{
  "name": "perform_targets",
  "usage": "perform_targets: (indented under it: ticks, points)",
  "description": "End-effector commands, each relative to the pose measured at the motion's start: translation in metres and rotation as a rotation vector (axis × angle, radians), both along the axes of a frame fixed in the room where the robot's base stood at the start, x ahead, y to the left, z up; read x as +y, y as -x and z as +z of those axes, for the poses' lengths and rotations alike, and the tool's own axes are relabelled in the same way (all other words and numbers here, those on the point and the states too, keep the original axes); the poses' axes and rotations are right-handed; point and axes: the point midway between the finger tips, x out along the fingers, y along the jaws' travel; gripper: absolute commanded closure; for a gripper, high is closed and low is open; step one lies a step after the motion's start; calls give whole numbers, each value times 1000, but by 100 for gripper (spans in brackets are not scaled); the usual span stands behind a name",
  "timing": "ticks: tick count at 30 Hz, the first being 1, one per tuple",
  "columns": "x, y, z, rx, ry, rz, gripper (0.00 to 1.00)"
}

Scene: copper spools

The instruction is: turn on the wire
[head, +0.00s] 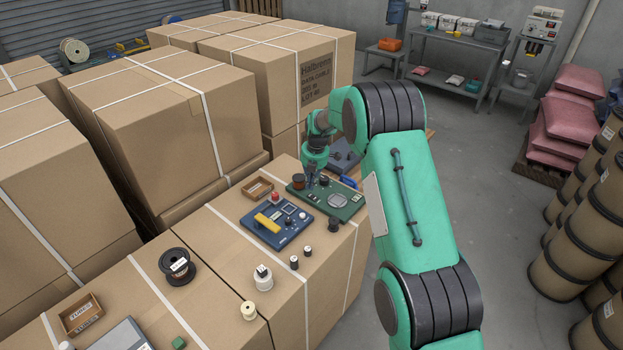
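My gripper (311,182) points down over the green board (350,210) on the cartons, at the board's far left part. Its fingers are small and dark here, so I cannot tell whether they are open or hold anything. A dark reddish spool (298,181) stands at the board's left, close to the gripper. The green board also carries a round pale disc (338,201) and small dark parts. A blue panel (262,232) with a yellow bar (268,222) and a red knob (275,197) lies to its left. No wire can be made out clearly.
Wooden trays (257,188) lie around. Tall cartons (150,120) rise at left.

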Motion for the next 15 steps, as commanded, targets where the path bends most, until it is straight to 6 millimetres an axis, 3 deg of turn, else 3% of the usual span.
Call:
perform_targets:
  ticks: [6,15]
  points:
    - [2,-2,-25,0,0,0,100]
    - [3,-3,-31,-1,0,0,100]
